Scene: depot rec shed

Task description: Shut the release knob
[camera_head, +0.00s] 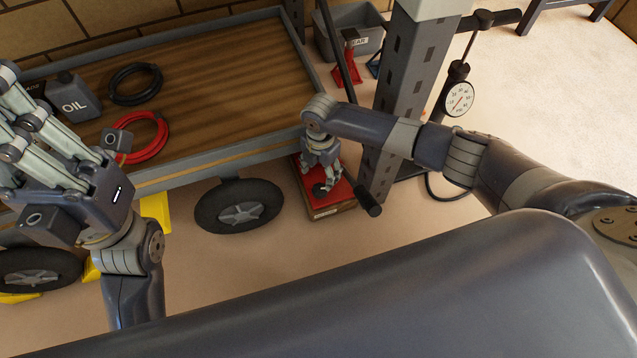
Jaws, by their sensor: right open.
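A red jack base (340,200) sits on a wooden block on the floor, beside the cart's front right corner. A small dark round part, which may be the release knob (320,190), shows on the red base at my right gripper's fingertips. My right gripper (322,184) points down over the base and is open, with its fingers close around or just above that dark part; I cannot tell if they touch it. My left gripper (12,115) is raised at the left edge, away from the jack, with its fingertips partly cut off by the frame.
The wooden-decked cart (215,75) carries an oil can (72,98), a black coil (135,84) and a red coil (150,135). A grey perforated post (405,90) and a pump with a gauge (459,99) stand right. A black-ended bar (368,201) lies beside the base.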

